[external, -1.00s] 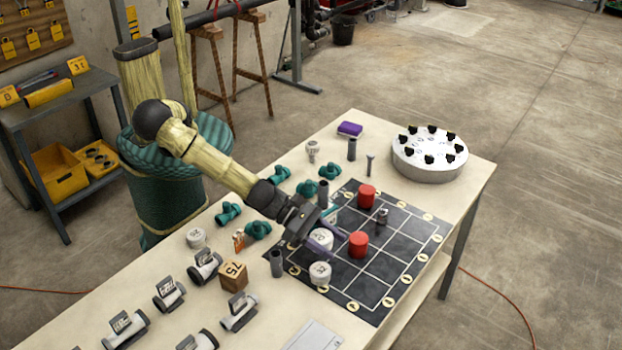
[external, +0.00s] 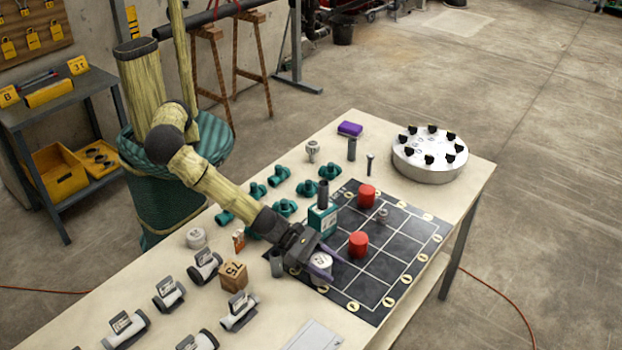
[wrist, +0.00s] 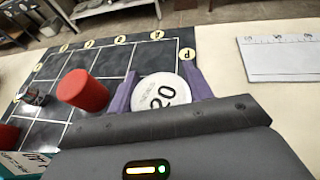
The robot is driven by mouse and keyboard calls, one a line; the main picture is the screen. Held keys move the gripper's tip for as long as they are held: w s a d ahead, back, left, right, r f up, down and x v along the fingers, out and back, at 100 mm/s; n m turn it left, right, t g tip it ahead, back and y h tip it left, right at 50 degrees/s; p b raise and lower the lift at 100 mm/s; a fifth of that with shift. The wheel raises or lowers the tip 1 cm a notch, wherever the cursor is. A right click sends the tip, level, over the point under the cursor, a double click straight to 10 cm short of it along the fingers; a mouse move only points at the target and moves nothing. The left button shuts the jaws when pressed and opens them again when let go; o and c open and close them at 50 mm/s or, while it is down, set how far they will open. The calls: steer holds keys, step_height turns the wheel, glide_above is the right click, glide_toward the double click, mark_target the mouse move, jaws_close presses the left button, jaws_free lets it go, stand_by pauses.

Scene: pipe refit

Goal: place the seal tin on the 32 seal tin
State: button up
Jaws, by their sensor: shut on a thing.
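A white seal tin marked 20 (wrist: 160,92) sits between the two purple fingers of my gripper (external: 330,262), which is shut on it. In the external view this tin (external: 320,261) is over the near-left part of the dark grid mat (external: 372,275). The 32 marking is not readable on any tin. The white tin that stood at this spot earlier is not seen apart from the held one; it is likely hidden under it, and I cannot tell whether they touch. Another white tin (external: 196,238) stands at the table's left, its label unreadable.
Two red cylinders (external: 358,244) (external: 367,196) and a small metal part (external: 382,216) stand on the mat. A teal box (external: 322,218) and a dark grey tube (external: 276,263) are close to my gripper. The mat's right cells are clear.

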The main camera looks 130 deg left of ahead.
steer(key=shift+r, duration=0.1)
steer(key=o, duration=1)
steer(key=shift+c, duration=0.2)
steer(key=v, duration=1.2)
steer(key=shift+b, duration=0.35)
